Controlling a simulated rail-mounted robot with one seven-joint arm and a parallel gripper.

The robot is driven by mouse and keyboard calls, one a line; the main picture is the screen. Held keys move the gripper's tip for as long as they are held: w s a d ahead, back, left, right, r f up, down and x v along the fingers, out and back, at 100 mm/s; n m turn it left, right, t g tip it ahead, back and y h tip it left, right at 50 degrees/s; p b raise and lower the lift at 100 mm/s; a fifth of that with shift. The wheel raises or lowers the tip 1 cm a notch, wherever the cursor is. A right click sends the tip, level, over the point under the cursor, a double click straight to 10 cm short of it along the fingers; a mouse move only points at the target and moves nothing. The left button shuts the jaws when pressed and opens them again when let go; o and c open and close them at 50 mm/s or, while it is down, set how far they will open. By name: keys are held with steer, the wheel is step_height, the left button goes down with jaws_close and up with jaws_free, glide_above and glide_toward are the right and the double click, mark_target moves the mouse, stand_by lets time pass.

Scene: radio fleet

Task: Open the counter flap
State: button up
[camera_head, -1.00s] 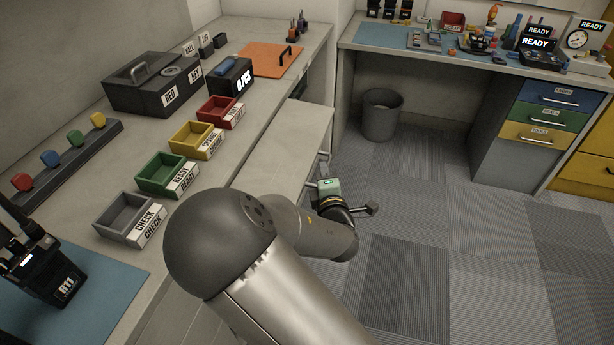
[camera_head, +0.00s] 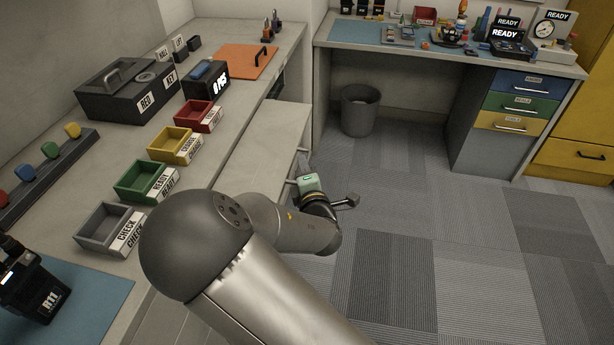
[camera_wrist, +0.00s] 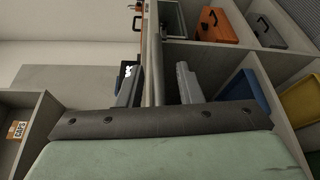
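The counter flap seems to be the pale grey panel (camera_head: 262,140) along the right side of the long counter, a little below its top. Its exact tilt is hard to tell. A metal bar handle (camera_head: 302,160) is at its outer edge, partly hidden by my arm. In the wrist view the bar (camera_wrist: 153,60) runs between the fingers of my gripper (camera_wrist: 158,88). Both fingers are apart, with a visible gap between the bar and the right finger. In the head view the fingertips are hidden; the green hand body (camera_head: 308,183) is beside the handle.
The long counter (camera_head: 205,155) carries coloured bins, a black key box (camera_head: 130,90) and an orange panel (camera_head: 240,60) with a black handle. A waste bin (camera_head: 359,112) stands under the far desk. Carpet floor to the right is clear. Shelf compartments (camera_wrist: 235,60) show in the wrist view.

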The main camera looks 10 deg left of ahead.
steer(key=p+v, duration=1.6)
steer(key=v, duration=0.1)
steer(key=shift+s+p, duration=0.2)
steer(key=shift+p, duration=0.15)
steer(key=shift+d, duration=0.1)
